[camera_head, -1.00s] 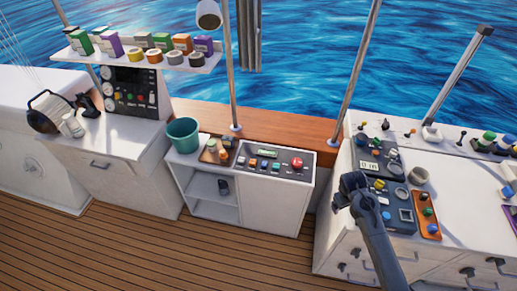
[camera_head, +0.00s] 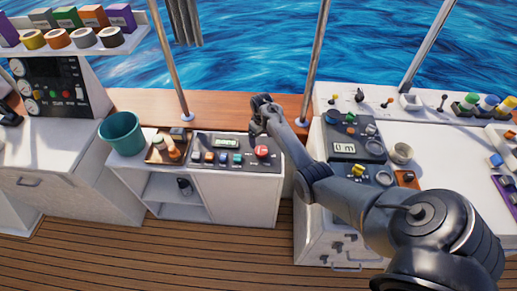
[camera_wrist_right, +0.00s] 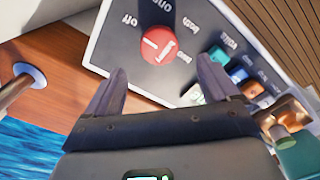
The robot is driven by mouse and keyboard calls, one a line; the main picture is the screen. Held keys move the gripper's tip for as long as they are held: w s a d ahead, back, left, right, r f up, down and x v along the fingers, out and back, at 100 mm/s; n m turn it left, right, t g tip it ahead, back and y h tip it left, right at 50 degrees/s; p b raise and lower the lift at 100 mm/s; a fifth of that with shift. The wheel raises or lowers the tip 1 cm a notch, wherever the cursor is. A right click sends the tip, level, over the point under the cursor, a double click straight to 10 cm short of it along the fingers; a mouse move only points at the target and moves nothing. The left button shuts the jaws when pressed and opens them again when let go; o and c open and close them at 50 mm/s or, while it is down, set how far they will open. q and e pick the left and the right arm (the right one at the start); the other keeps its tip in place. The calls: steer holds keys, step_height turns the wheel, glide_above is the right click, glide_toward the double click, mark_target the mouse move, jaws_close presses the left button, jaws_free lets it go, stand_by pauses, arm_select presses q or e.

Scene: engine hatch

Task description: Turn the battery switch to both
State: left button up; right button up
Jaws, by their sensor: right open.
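The battery switch is a round red knob (camera_head: 262,152) at the right end of the dark panel (camera_head: 206,143) on the low white cabinet. In the right wrist view the red knob (camera_wrist_right: 158,45) has labels around it, including off, both and what looks like two. Which label it points to is hard to tell. My right gripper (camera_head: 256,128) is over the panel's right end, just behind the knob. In the right wrist view its open fingers (camera_wrist_right: 160,76) point toward the knob, one on each side, with nothing between them. My left gripper is not in view.
Small coloured switches and a display (camera_head: 227,142) share the panel. An orange-brown tray (camera_head: 155,157) and a teal bucket (camera_head: 122,133) stand left of it. A metal post (camera_head: 172,75) rises behind. The white console (camera_head: 435,140) lies to the right, under my arm.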

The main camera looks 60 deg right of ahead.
mark_target(261, 150)
step_height(261, 150, down, 7)
steer(key=shift+r+b, duration=0.2)
steer(key=shift+b, duration=0.7)
steer(key=shift+d+f, duration=0.1)
steer(key=shift+f, duration=0.45)
steer(key=c, duration=1.1)
steer(key=shift+o, duration=0.2)
